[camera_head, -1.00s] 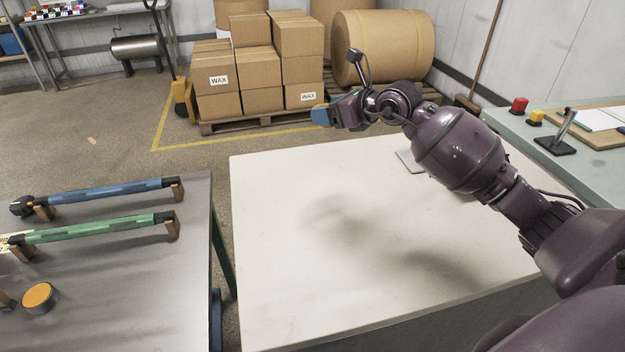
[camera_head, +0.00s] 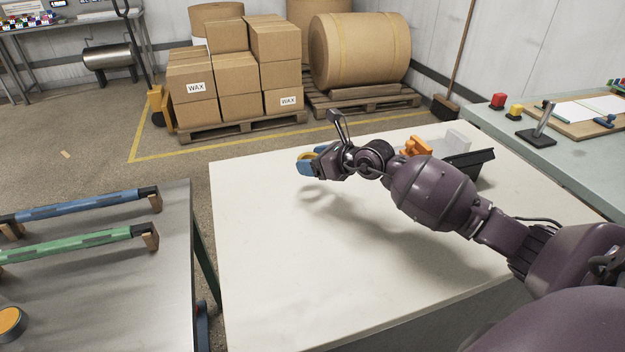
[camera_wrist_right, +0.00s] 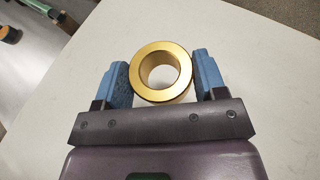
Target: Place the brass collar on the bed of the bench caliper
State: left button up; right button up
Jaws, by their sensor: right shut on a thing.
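The brass collar is a thick gold ring (camera_wrist_right: 160,47) between the blue fingers of my right gripper (camera_wrist_right: 160,78) in the right wrist view. The gripper is shut on it. In the head view my right gripper (camera_head: 307,164) holds the collar (camera_head: 306,155) over the far left part of the white table, where a shadow lies below. An orange piece (camera_head: 416,145) and a pale grey block (camera_head: 457,138) show behind my right arm. I cannot tell whether they belong to the bench caliper; no caliper bed is clearly visible. My left gripper is out of view.
The white table (camera_head: 270,270) is largely bare in front. A black tray (camera_head: 478,165) stands behind my arm. A grey bench at left holds a blue bar (camera_head: 75,205), a green bar (camera_head: 70,243) and an orange-topped disc (camera_head: 10,322).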

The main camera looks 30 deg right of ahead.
aim_at(314, 189)
notch_tip(314, 189, down, 5)
jog(key=shift+f+b, duration=0.1)
jog(key=shift+b, duration=0.55)
jog(key=shift+f, duration=0.25)
jog(key=shift+r, duration=0.1)
jog(key=o, duration=1)
jog(key=shift+f, duration=0.2)
